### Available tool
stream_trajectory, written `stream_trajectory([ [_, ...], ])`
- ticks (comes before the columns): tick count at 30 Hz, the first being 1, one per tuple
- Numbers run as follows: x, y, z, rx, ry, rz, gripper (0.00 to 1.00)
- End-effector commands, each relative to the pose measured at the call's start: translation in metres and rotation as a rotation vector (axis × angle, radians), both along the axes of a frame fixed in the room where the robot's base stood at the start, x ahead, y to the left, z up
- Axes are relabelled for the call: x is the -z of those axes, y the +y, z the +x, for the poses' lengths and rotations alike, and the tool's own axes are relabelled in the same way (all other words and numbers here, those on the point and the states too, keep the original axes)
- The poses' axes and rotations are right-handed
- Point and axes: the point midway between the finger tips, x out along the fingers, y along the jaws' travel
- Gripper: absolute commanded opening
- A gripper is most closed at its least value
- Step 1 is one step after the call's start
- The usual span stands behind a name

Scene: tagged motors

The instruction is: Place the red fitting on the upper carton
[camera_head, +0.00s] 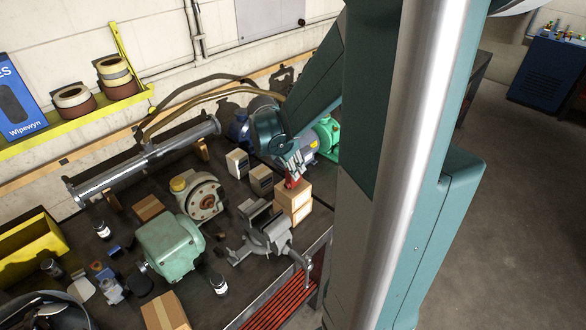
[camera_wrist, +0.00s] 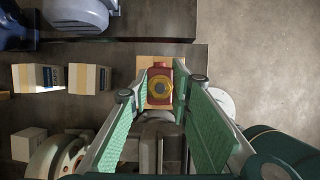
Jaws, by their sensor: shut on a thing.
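The red fitting (camera_wrist: 159,86) sits between the two fingers of my gripper (camera_wrist: 163,94) in the wrist view, with a yellow ring facing the camera. In the head view the red fitting (camera_head: 291,183) shows just under my gripper (camera_head: 294,172), at the top of the upper carton (camera_head: 292,196). The upper carton is stacked on another carton (camera_head: 297,213) at the bench edge. In the wrist view the upper carton (camera_wrist: 147,65) shows behind the fitting. My gripper is shut on the fitting. I cannot tell whether the fitting touches the carton.
A grey vise (camera_head: 268,237) stands just in front of the stack. Two small cartons (camera_head: 238,163) (camera_head: 261,180) stand to its left. Open floor lies beyond the bench edge.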

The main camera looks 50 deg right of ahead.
Motion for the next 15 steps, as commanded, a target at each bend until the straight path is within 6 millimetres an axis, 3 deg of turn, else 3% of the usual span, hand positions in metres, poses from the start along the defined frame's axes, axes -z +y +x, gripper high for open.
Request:
stream_trajectory([
  [15,0.0049,-0.0002,0.0002,0.000,0.000,0.000,0.00],
])
